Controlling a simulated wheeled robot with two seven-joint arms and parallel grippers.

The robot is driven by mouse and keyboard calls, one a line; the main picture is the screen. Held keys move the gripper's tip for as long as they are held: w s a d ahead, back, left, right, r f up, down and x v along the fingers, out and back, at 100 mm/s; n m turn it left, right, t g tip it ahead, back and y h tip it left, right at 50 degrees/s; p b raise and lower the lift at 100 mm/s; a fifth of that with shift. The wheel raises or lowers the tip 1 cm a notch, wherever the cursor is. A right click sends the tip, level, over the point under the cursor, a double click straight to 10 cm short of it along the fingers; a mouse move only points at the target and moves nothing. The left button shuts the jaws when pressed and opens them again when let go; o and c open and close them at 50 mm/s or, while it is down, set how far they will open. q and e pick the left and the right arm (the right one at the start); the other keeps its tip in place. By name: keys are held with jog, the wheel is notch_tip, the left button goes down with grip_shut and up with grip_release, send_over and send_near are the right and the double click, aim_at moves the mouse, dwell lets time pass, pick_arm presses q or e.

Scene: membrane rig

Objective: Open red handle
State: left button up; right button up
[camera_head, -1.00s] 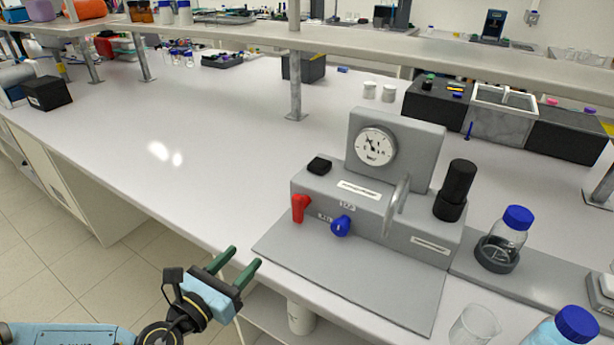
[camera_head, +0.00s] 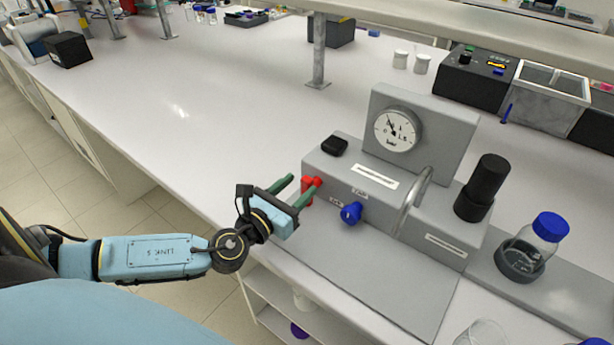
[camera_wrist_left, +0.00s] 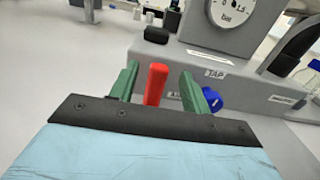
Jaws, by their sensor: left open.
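The red handle (camera_head: 307,190) sits on the front left of the grey rig (camera_head: 385,210), pointing down and partly covered by my gripper in the head view. In the left wrist view the red handle (camera_wrist_left: 155,84) stands between the two green fingers. My left gripper (camera_head: 298,187) is open, with one finger on each side of the handle. A gap shows on both sides in the left wrist view, wider on the right. My right gripper is not in view.
A blue knob (camera_head: 351,213) sits just right of the red handle. The rig carries a pressure gauge (camera_head: 397,129), a curved metal lever (camera_head: 412,203) and a black cylinder (camera_head: 482,187). A blue-capped bottle (camera_head: 532,246) stands to the right. The bench left of the rig is clear.

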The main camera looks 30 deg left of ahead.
aim_at(304, 182)
pick_arm(q)
jog(key=shift+w+d, duration=0.15)
jog(key=shift+w, duration=1.95)
jog(key=c, duration=1)
